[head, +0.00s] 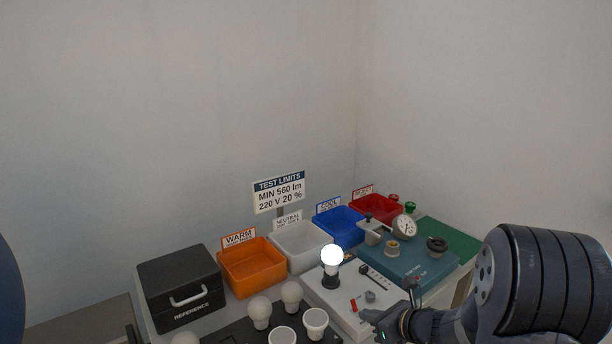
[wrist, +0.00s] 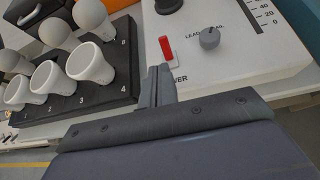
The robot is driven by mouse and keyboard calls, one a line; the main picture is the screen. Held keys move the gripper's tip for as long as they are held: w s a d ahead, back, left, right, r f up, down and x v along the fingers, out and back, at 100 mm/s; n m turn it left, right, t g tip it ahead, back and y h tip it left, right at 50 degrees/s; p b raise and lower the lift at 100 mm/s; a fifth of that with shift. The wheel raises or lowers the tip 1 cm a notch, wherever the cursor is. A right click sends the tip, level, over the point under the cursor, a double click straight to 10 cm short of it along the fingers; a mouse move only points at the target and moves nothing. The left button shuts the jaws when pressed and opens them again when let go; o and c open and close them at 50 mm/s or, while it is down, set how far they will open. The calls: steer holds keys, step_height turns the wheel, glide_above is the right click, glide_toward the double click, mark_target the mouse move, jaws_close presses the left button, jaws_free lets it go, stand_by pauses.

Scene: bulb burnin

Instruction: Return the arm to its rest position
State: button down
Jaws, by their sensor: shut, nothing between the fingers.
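My gripper (head: 372,316) is at the lower right in the head view, at the front edge of the white tester box (head: 322,296). In the wrist view my gripper (wrist: 157,82) is shut and empty, its fingertips close to the red lever (wrist: 166,48) marked with a label ending in "VER". I cannot tell whether they touch it. The lever also shows in the head view (head: 353,304). My dark arm comes in from the right. A glowing bulb (head: 332,257) stands upright in the tester's socket.
Behind stand orange (head: 252,280), white (head: 303,262), blue (head: 340,232) and red (head: 376,213) bins. A black reference case (head: 180,285) is left, a teal device (head: 415,262) right. Free air is above.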

steer(key=shift+s+d+f+t+y+b, duration=0.15)
steer(key=shift+s+d+t+y+b, duration=0.35)
steer(key=shift+s+d+t+b, duration=2)
steer(key=shift+w+a+g+b, duration=0.75)
steer(key=shift+a+g+b, duration=0.05)
steer(key=shift+g, duration=0.2)
